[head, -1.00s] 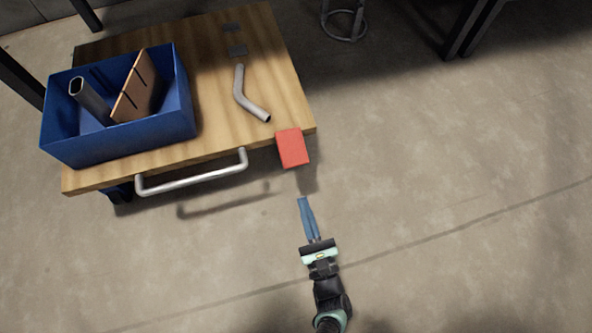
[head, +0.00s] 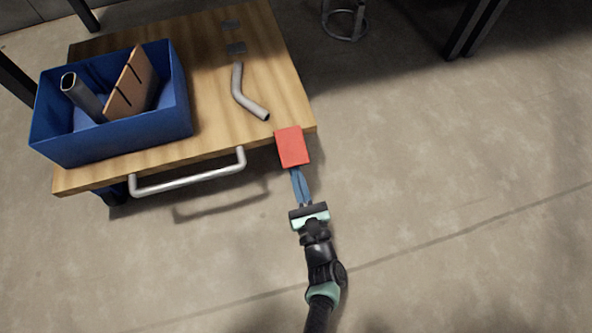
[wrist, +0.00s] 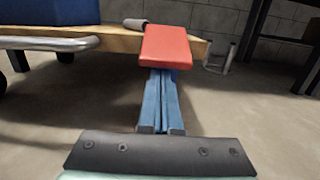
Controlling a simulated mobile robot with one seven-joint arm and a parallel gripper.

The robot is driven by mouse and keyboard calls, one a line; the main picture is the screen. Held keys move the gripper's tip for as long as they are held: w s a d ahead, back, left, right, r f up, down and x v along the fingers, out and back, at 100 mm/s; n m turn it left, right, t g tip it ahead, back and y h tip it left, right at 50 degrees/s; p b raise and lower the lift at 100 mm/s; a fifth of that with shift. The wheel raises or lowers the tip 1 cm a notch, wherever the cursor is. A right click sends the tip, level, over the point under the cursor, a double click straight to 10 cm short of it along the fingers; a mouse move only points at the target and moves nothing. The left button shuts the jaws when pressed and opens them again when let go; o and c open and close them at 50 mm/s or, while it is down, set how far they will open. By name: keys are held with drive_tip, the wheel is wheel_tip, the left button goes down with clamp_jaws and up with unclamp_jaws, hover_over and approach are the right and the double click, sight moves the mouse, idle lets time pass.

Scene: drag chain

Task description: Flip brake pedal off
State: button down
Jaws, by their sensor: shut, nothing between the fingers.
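The brake pedal is a red flat plate (head: 292,147) at the front right corner of a wooden cart top. In the wrist view the red pedal (wrist: 167,45) is straight ahead, its face tilted. My gripper (head: 295,172) is shut and empty, its blue fingers together. The fingertips are at the pedal's lower edge in the head view. In the wrist view the fingertips (wrist: 163,74) lie at or under the pedal's lower edge, which hides their ends. I cannot tell whether they touch it.
The wooden cart top (head: 215,100) carries a blue bin (head: 120,140) with a tube and a brown board, plus a bent grey pipe (head: 242,95). A metal handle bar (head: 190,181) sticks out at the cart's front.

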drive_tip(key=shift+r, duration=0.2)
idle(0.3)
drive_tip(key=r+g+p, duration=0.1)
drive_tip(key=g+p, duration=0.1)
drive_tip(key=p, duration=0.4)
drive_tip(key=s+r+g+h+p, duration=0.1)
drive_tip(key=r+p, duration=0.1)
drive_tip(key=p, duration=0.5)
drive_tip(key=shift+d+r+g, duration=0.15)
drive_tip(key=shift+d+g, duration=0.05)
drive_tip(key=shift+g, duration=0.2)
drive_tip(key=p, duration=0.1)
approach(294, 162)
drive_tip(key=shift+s+d+f, duration=0.2)
drive_tip(key=shift+s+f, duration=0.4)
drive_tip(key=shift+f, duration=0.15)
drive_tip(key=shift+s+d+f, duration=0.15)
drive_tip(key=shift+s+f, duration=0.5)
drive_tip(key=shift+f, duration=0.15)
